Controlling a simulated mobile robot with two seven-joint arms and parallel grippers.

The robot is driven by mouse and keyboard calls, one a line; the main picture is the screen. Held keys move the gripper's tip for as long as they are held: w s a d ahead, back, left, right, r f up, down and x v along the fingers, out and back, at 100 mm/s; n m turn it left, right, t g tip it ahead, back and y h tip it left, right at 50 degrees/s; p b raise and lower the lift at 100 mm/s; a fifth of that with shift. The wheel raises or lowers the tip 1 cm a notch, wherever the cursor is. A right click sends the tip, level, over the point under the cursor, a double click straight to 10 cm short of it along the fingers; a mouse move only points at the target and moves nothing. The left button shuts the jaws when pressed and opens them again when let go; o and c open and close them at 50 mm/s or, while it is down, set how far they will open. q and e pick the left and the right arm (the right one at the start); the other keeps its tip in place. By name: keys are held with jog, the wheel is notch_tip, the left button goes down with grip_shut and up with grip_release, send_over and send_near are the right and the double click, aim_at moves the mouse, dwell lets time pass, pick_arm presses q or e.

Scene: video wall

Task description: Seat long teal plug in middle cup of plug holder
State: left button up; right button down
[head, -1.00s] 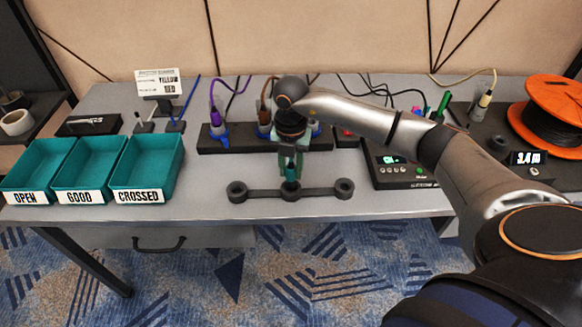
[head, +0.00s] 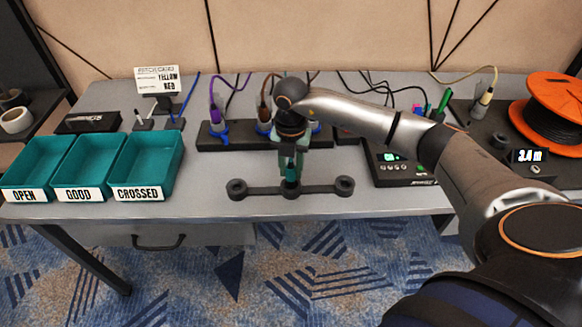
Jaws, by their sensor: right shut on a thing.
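The plug holder (head: 263,192) is a dark bar with three round cups, lying near the front edge of the grey table. My right gripper (head: 291,168) points down over its middle cup and is shut on the long teal plug (head: 292,172). The plug stands about upright, with its lower end at the middle cup. I cannot tell how deep it sits, as the fingers and the cup hide parts of it. The left cup (head: 237,188) and right cup (head: 344,186) look empty. My left gripper is not in view.
A dark rack (head: 240,140) with purple and brown cabled plugs stands just behind the holder. Teal bins (head: 148,165) stand at left. A dark tester box (head: 405,170) is at right, near an orange cable reel (head: 555,110). Bare table lies between bins and holder.

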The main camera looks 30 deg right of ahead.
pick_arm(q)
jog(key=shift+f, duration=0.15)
pick_arm(e)
jog(key=shift+f, duration=0.25)
pick_arm(q)
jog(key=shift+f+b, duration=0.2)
jog(key=shift+b, duration=0.15)
pick_arm(e)
jog(key=shift+f, duration=0.35)
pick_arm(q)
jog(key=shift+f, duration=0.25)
pick_arm(e)
jog(key=shift+f, duration=0.45)
jog(key=c, duration=0.5)
grip_release()
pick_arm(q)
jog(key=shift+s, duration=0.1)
pick_arm(e)
notch_tip(320, 180, up, 2)
jog(key=shift+r, duration=0.2)
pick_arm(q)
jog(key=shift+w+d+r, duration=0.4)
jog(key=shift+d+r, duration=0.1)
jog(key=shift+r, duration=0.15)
pick_arm(e)
notch_tip(320, 180, up, 10)
jog(key=shift+r, duration=0.1)
